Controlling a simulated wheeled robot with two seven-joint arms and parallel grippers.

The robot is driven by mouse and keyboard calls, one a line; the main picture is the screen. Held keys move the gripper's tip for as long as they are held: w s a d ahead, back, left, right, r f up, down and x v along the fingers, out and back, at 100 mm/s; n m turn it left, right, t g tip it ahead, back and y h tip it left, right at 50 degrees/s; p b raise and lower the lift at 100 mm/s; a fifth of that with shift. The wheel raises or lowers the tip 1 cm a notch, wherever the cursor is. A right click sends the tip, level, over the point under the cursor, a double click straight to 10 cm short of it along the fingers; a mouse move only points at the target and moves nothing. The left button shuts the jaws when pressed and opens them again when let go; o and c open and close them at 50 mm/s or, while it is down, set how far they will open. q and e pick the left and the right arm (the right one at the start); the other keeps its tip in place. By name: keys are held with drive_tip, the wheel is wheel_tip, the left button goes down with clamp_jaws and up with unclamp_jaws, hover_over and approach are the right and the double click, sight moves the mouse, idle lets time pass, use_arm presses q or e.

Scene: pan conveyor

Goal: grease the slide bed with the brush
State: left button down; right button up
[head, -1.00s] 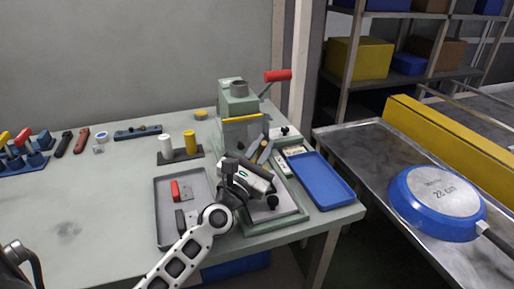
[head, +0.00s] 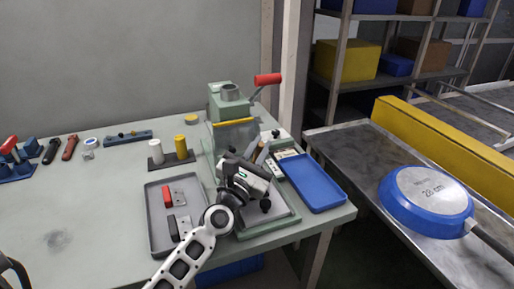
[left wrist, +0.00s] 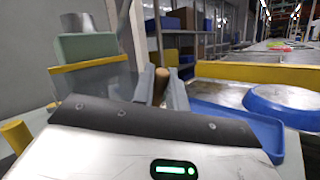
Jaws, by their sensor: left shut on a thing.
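The green machine (head: 229,108) with a red-handled lever stands at the right end of the bench. A clear guard with a yellow top edge is on its front. Its green-rimmed base (head: 284,226) extends toward me; I take the slide bed to be there, largely hidden by my arm and hand. My left gripper (head: 262,152) is over this base, in front of the guard. It is shut on the brush, whose brown wooden handle (left wrist: 160,86) shows between the fingers in the left wrist view. The bristles are hidden. My right gripper is not in view.
A grey tray (head: 153,218) with red and dark pieces lies left of the base. A blue tray (head: 313,183) lies to its right. White and yellow cylinders (head: 180,147) stand behind the grey tray. A blue pan (head: 427,202) rests upside down on the conveyor at right.

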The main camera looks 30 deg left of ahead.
use_arm(q)
drive_tip(key=shift+w+d+r, duration=0.15)
drive_tip(key=shift+d+r, duration=0.25)
drive_tip(key=shift+r, duration=0.1)
drive_tip(key=shift+p, duration=0.3)
